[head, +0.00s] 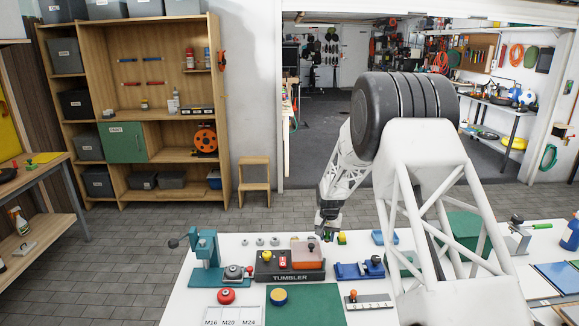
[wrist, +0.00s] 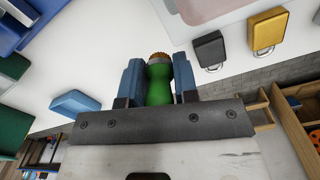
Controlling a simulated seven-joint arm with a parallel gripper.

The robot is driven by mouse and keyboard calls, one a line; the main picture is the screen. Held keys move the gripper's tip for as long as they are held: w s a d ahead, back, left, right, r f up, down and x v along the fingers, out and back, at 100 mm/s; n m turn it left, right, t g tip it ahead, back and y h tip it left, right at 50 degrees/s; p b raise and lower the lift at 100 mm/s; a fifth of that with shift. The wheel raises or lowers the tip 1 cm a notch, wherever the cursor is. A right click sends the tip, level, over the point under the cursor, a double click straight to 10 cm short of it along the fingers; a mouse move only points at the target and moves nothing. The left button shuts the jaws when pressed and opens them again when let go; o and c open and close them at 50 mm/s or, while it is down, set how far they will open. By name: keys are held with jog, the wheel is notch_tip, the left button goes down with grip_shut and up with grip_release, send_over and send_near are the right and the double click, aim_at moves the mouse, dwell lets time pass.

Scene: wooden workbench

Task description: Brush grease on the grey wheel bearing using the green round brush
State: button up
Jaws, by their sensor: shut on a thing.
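My gripper (head: 328,226) is low over the far edge of the white workbench in the head view, near the middle. In the wrist view my gripper (wrist: 159,72) is shut on the green round brush (wrist: 159,86), between its two blue fingers. The brush's brown bristle end points away from the palm. Several small grey rings (head: 260,241) lie along the far side of the bench, left of my gripper. I cannot tell whether one of them is the grey wheel bearing. No grease shows clearly.
A TUMBLER box (head: 290,277), a teal press (head: 206,260), a blue vise-like fixture (head: 358,270) and a green mat (head: 303,306) occupy the bench. Dark and yellow padlock-like items (wrist: 209,50) lie ahead in the wrist view, with a blue block (wrist: 75,103) to the left.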

jog(key=shift+w+d+r, duration=0.1)
jog(key=shift+d+r, duration=0.05)
jog(key=shift+d, duration=1.2)
jog(key=shift+w+a+r, duration=0.1)
jog(key=shift+a+r, duration=0.1)
jog(key=shift+r, duration=0.1)
jog(key=s+a+r+m, duration=0.1)
jog(key=a+r, duration=0.1)
jog(key=a, duration=0.7)
jog(key=s+a+r, duration=0.1)
jog(key=a+r, duration=0.1)
jog(key=a, duration=0.7)
jog(key=s+a+r, duration=0.1)
jog(key=s+a, duration=0.4)
jog(key=a, duration=0.4)
jog(key=s+a+r+n, duration=0.1)
jog(key=s+a, duration=0.4)
jog(key=a, duration=0.5)
jog(key=shift+s+r, duration=0.3)
jog(key=shift+f, duration=0.1)
